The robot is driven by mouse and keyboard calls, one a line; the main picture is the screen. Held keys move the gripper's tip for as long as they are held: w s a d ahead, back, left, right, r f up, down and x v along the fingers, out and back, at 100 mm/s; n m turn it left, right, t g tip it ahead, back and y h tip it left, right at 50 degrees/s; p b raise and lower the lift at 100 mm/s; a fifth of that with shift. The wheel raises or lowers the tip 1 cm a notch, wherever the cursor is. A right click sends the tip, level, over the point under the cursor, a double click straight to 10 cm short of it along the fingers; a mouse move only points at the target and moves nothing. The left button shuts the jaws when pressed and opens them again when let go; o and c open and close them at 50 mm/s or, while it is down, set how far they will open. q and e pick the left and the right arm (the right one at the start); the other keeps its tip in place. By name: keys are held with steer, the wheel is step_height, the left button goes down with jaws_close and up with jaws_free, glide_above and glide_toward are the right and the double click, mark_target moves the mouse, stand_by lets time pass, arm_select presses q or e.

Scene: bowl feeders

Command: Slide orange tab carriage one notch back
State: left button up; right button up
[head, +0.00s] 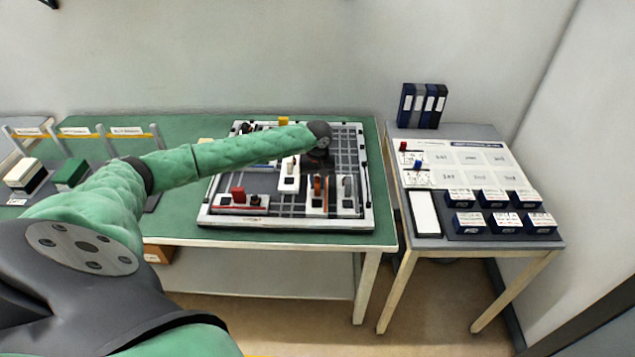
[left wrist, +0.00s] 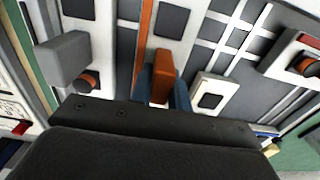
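The orange tab (head: 317,186) stands upright on a white carriage on the framed board, near its front right. In the left wrist view the orange tab (left wrist: 163,78) is between two bluish fingers, with no clear gap on either side. My left gripper (left wrist: 164,92) appears shut on it; its dark body fills the lower part of that view. In the head view my left wrist hides the fingers and the area behind the tab. A grey tab (head: 347,187) stands just right of the orange one; it also shows in the left wrist view (left wrist: 62,58). My right gripper is not in view.
A white tab carriage (head: 289,177) is close left, and a red tab (head: 238,194) is at the front left. The board's white frame (head: 300,225) edges the green table (head: 180,229). A side table (head: 430,241) with labelled boxes stands right.

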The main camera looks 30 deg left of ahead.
arm_select(q)
jaws_close()
steer(key=w+a, duration=0.1)
steer(key=w, duration=0.1)
steer(key=w+a, duration=0.2)
steer(key=w, duration=0.1)
steer(key=w+a, duration=0.1)
steer(key=w, duration=0.2)
steer(key=shift+a, duration=0.4)
steer(key=shift+w+a+b, duration=0.25)
steer(key=shift+b, duration=0.05)
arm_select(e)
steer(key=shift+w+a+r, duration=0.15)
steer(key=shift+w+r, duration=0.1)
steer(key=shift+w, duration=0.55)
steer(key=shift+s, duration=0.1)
arm_select(q)
steer(key=o, duration=0.7)
jaws_free()
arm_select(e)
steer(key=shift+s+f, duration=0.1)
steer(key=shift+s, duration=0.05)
